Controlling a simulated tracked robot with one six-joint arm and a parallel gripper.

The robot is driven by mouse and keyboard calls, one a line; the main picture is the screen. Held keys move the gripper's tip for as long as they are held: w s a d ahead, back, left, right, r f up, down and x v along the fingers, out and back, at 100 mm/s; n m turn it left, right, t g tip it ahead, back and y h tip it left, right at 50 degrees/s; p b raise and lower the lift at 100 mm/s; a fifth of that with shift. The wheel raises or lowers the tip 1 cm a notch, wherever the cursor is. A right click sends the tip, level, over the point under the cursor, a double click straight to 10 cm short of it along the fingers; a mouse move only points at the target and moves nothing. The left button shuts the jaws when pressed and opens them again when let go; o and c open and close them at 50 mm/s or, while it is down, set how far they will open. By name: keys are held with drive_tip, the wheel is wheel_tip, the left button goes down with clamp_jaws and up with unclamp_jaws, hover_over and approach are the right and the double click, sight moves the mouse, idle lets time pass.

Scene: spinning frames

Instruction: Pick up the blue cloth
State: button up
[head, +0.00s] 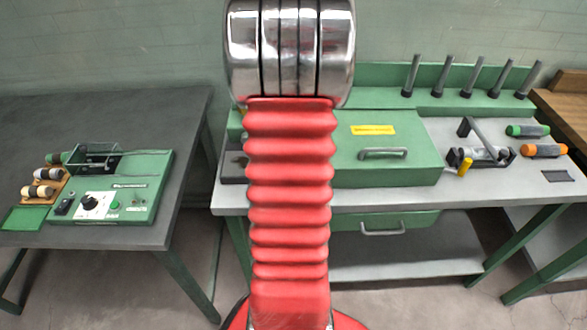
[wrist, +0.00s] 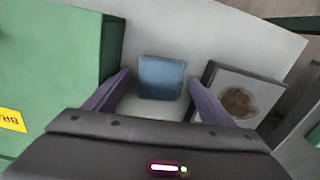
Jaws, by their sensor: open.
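The blue cloth (wrist: 161,78) shows in the wrist view as a small folded square with rounded corners, lying on the light grey bench top. My gripper (wrist: 160,75) is open, its two fingers on the left and right of the cloth in the picture. Nothing is held. I cannot tell how high the fingertips are above the bench. In the head view my red arm stands in the middle, and neither the cloth nor the gripper can be seen.
A green box (wrist: 70,60) stands close left of the cloth in the wrist view.

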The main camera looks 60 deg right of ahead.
drive_tip(key=shift+c, duration=0.2)
drive_tip(key=c, duration=1.1)
drive_tip(key=shift+r, duration=0.1)
wheel_tip(320, 180, up, 18)
drive_tip(key=shift+f, duration=0.1)
idle(0.4)
